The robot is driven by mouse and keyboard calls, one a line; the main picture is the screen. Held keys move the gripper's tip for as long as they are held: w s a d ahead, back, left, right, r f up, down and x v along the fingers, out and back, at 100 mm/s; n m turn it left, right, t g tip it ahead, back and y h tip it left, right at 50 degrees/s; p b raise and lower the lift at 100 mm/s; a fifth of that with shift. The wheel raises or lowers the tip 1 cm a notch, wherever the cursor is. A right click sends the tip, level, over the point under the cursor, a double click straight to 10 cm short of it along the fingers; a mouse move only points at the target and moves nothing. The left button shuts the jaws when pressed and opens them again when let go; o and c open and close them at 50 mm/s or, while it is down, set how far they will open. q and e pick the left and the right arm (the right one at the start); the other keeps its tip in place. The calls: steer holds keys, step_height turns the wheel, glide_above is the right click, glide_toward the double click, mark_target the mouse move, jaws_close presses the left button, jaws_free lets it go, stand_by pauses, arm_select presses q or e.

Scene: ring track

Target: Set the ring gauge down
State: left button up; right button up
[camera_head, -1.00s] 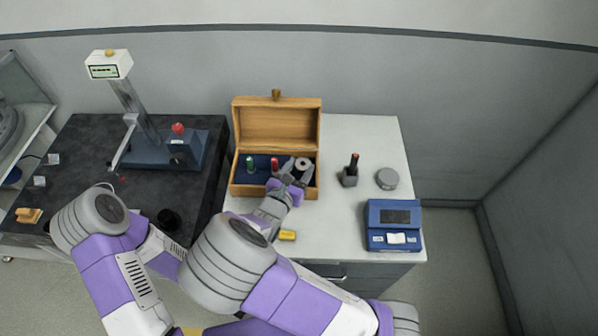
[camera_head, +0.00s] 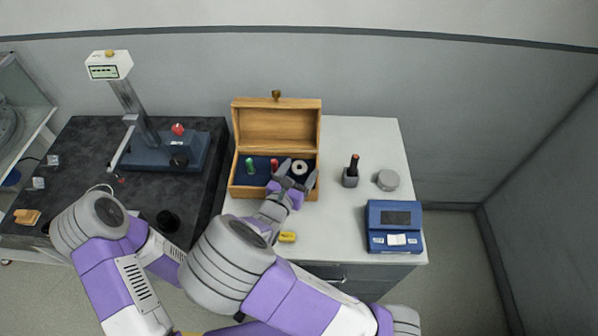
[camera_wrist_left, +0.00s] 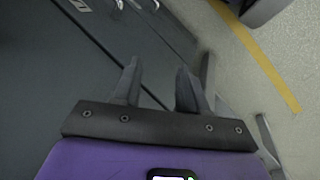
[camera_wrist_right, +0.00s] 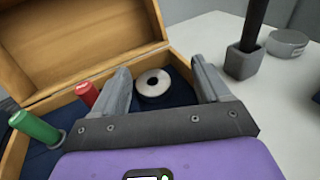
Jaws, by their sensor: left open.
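The ring gauge (camera_head: 300,167), a silver ring with a dark hole, lies on the dark blue lining at the right end of the open wooden box (camera_head: 236,190). It also shows in the right wrist view (camera_wrist_right: 152,84), flat and apart from the fingers. My right gripper (camera_head: 294,174) is open and empty over the box's front part, its fingertips on either side of the ring in that view. My left gripper (camera_wrist_left: 158,75) is open and empty, away from the box over the floor and a dark cabinet side; it is hidden in the head view.
Green (camera_head: 250,165) and red (camera_head: 274,164) plug gauges stand in the box. A black, red-topped tool in a holder (camera_head: 350,177), a grey disc (camera_head: 388,180) and a blue device (camera_head: 393,226) stand right. A yellow item (camera_head: 287,237) lies in front.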

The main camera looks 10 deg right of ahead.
steer(key=shift+s+f, duration=0.25)
steer(key=shift+f, duration=0.45)
steer(key=shift+r, duration=0.25)
steer(key=shift+w+r+p, duration=0.15)
steer(key=shift+r+p, duration=0.25)
steer(key=shift+p, duration=0.15)
steer(key=v, duration=0.6)
steer(key=p+v, duration=0.1)
steer(key=v, duration=0.5)
steer(key=shift+w+r+p, duration=0.15)
steer(key=shift+r+p, duration=0.1)
steer(key=shift+p, duration=0.05)
